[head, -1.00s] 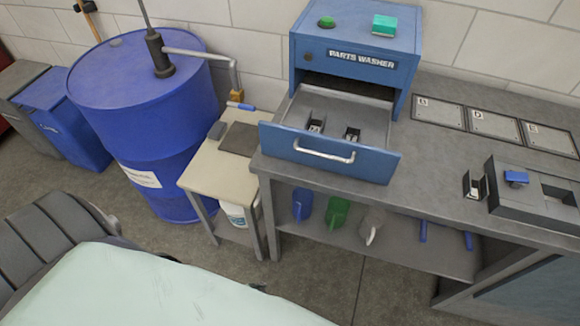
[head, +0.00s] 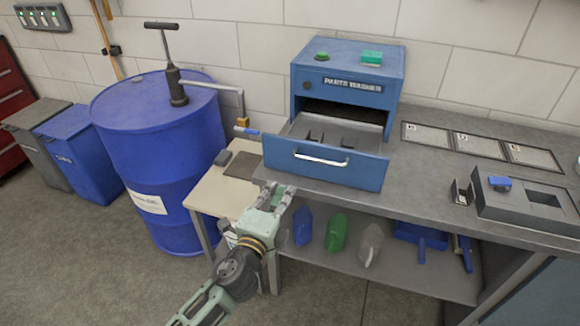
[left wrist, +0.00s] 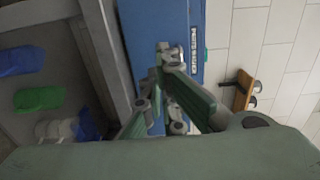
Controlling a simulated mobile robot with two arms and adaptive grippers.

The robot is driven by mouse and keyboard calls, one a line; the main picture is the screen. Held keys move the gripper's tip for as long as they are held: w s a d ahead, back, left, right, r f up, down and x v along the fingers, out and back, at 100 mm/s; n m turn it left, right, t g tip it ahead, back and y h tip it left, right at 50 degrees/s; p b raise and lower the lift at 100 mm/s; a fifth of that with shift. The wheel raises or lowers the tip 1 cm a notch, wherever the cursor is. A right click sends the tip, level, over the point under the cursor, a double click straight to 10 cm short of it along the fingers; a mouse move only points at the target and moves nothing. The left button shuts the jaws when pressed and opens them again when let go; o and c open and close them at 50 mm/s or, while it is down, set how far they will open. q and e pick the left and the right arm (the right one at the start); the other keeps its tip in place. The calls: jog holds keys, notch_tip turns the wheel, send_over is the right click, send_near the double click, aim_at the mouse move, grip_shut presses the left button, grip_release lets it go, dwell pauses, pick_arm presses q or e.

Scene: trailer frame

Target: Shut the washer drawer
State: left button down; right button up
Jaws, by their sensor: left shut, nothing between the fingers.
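The blue parts washer (head: 347,65) stands on the grey bench against the wall. Its drawer (head: 325,166) is pulled out, with a blue front and a silver handle (head: 321,160). Small dark parts sit inside the drawer. My left gripper (head: 281,190) is shut and empty, just below and in front of the drawer front's left end in the head view. In the left wrist view the closed fingers (left wrist: 164,58) point at the blue washer (left wrist: 150,22); I cannot tell whether they touch it. My right gripper is not in view.
A beige side table (head: 222,190) and a blue drum (head: 160,145) stand to the left. Framed plates (head: 478,146) and a grey fixture (head: 530,201) lie on the bench to the right. Scoops (head: 337,232) sit on the shelf below.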

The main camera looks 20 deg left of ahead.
pick_arm(q)
jog(key=w, duration=0.7)
jog(key=w+p, duration=0.1)
jog(key=w, duration=0.3)
jog(key=shift+w+d, duration=0.1)
jog(key=shift+d, duration=0.15)
jog(key=shift+w, duration=0.1)
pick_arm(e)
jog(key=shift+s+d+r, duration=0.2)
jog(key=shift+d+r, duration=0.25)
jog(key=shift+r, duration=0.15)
